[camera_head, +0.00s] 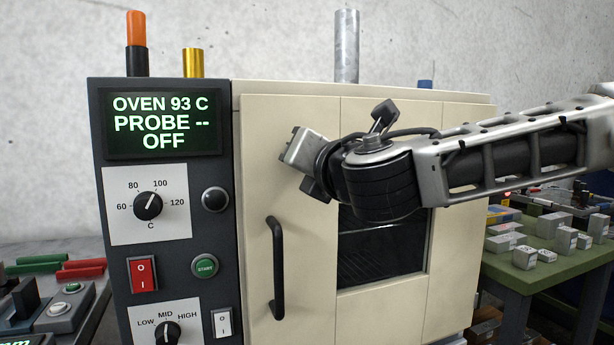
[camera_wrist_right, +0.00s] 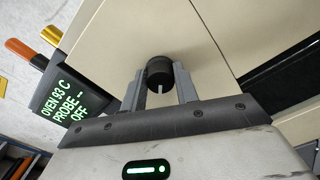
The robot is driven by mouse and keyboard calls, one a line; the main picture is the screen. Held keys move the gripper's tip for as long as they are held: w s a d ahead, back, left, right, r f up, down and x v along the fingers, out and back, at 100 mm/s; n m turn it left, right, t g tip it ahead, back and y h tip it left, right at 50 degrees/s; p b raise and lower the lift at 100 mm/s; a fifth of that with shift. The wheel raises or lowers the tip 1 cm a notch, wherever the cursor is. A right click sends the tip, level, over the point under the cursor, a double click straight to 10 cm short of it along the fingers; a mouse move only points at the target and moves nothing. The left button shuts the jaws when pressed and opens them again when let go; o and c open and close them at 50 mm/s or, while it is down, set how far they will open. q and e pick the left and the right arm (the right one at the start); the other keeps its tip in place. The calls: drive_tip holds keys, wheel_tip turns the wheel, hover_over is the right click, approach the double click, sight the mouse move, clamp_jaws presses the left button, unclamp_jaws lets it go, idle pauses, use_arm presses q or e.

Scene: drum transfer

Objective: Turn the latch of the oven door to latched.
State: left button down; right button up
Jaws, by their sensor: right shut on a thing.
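The cream oven door (camera_head: 262,200) is closed, with a black vertical handle (camera_head: 277,268) and a dark window. The latch is a round black knob (camera_wrist_right: 160,70) with a white pointer mark, seen in the right wrist view on the cream door front. My right gripper (camera_wrist_right: 158,78) has its two grey fingers on either side of the knob and is shut on it. In the head view my right gripper (camera_head: 300,152) is at the upper left of the door and hides the latch. My left gripper is not in view.
A dark control panel (camera_head: 205,265) with display, dials and switches stands left of the door. Its display reads OVEN 93 C, PROBE --, OFF. A green-topped bench (camera_head: 560,270) with several metal blocks is at the right. Several cylinders stand upright along the oven top.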

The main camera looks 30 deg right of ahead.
use_arm(q)
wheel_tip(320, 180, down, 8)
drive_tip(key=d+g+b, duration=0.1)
drive_tip(key=b, duration=0.4)
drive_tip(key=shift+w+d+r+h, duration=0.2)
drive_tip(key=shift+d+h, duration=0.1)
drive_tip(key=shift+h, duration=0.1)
use_arm(e)
drive_tip(key=shift+d+m, duration=0.1)
drive_tip(key=shift+m, duration=4.5)
drive_tip(key=o, duration=1)
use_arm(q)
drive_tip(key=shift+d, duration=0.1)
